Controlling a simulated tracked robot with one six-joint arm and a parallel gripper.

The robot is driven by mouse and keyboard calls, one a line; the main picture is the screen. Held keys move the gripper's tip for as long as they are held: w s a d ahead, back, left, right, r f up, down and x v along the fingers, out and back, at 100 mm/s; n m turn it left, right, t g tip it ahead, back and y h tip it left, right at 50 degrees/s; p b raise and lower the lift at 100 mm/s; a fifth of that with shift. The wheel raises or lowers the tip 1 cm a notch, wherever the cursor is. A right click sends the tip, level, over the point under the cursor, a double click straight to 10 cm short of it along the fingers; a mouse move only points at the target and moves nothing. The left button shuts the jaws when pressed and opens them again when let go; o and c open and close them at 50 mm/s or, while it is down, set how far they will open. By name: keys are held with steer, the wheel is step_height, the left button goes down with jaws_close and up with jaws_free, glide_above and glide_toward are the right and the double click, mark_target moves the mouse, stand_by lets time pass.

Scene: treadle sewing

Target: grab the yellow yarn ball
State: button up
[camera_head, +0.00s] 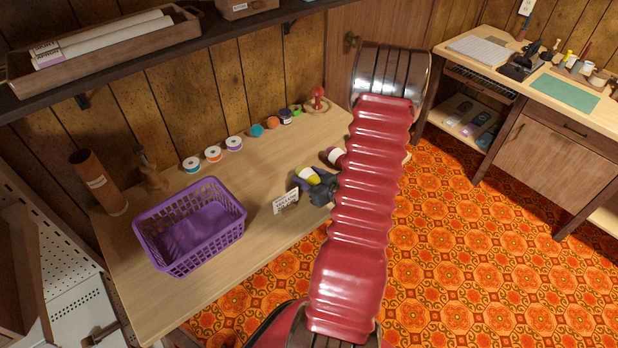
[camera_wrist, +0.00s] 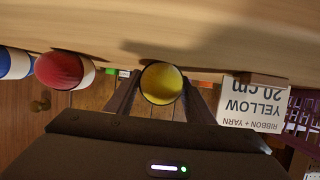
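The yellow yarn ball (camera_wrist: 161,83) shows as a round yellow shape between the two fingers of my gripper (camera_wrist: 161,92) in the wrist view. One finger stands on each side, close to it. I cannot tell whether they press on it. In the head view a yellow and white item (camera_head: 308,174) sits near the table's right edge, right at my dark gripper (camera_head: 317,184), which partly hides it. A small card (camera_head: 286,201) stands beside it; in the wrist view the card (camera_wrist: 250,106) reads upside down "YELLOW 20 cm, RIBBON + YARN".
A purple basket (camera_head: 190,225) stands on the wooden table (camera_head: 250,262). A red-ended item (camera_wrist: 65,70) lies near the ball, with a blue-and-white one (camera_wrist: 14,63) beyond. Several spools (camera_head: 213,154) line the back. A shelf (camera_head: 230,38) overhangs the table.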

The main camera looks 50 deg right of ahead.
mark_target(308, 172)
steer(key=c, duration=0.7)
steer(key=shift+r, duration=5)
